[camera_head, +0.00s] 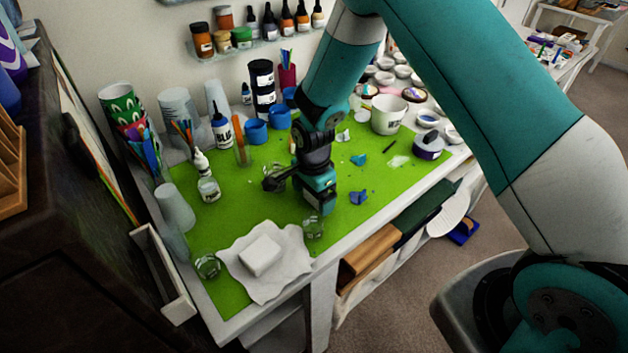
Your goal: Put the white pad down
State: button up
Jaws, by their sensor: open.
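The white pad (260,254) is a small, thick block with rounded edges. It lies on a crumpled white sheet (281,284) at the near edge of the green mat (229,298). My gripper (271,181) is over the middle of the mat, behind the pad and apart from it. Its dark fingers point left and are open, with nothing seen held between them. The fingertips are small in this view, and my wrist hides part of the mat behind them.
Clear cups (208,266) stand left of the sheet, and another small clear cup (313,227) stands at its right. Small bottles (202,163) and blue cups (256,131) stand farther back. A white bucket (388,115) is at the back right. Blue scraps (358,198) lie on the mat.

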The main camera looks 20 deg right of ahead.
notch_tip(320, 180, up, 12)
jog(key=shift+f+b, duration=0.2)
jog(key=shift+b, duration=1.05)
jog(key=s+a+r+n+y, duration=0.2)
jog(key=s+r+n, duration=0.5)
jog(key=s+n, duration=0.3)
jog(key=s+a+r+n+y, duration=0.2)
jog(key=s+r+n, duration=0.5)
jog(key=s+n, duration=0.4)
jog(key=s, duration=0.3)
jog(key=shift+s+r+n, duration=0.3)
jog(key=shift+o, duration=0.2)
